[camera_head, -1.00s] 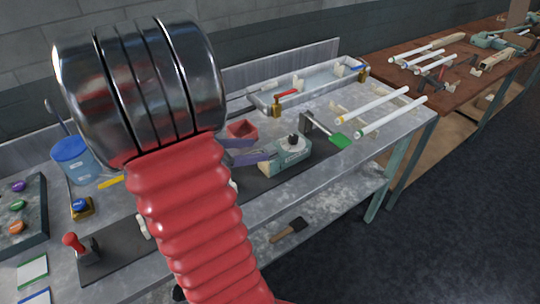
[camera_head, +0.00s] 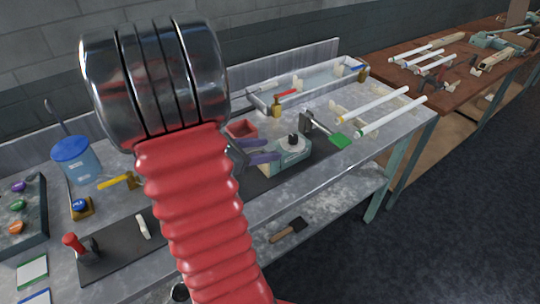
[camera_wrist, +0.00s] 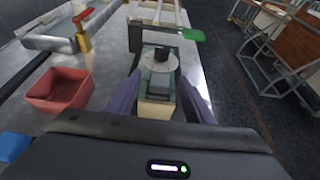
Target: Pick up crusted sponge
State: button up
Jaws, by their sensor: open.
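I cannot make out a crusted sponge for certain. A teal device (camera_head: 288,155) with a pale round disc and a black knob stands on the dark mat; the wrist view shows its disc (camera_wrist: 158,62) straight ahead. A beige block with a grey top (camera_wrist: 157,105) shows in front of the disc, between my fingers; I cannot tell whether it is part of the device. My gripper (camera_head: 264,152) has purple fingers, open, close to the device's left side. In the wrist view the fingers (camera_wrist: 160,96) stand apart with no visible grip on anything.
A red open box (camera_head: 242,130) stands beside my gripper, left in the wrist view. White tubes (camera_head: 392,115) lie at the right. A blue bucket (camera_head: 76,160) and red-handled tool (camera_head: 74,243) are at left. A metal trough (camera_head: 330,84) lies behind.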

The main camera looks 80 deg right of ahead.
jog(key=shift+c, duration=0.3)
jog(key=c, duration=1.1)
jog(key=shift+o, duration=0.2)
notch_tip(320, 180, up, 10)
dwell(0.4)
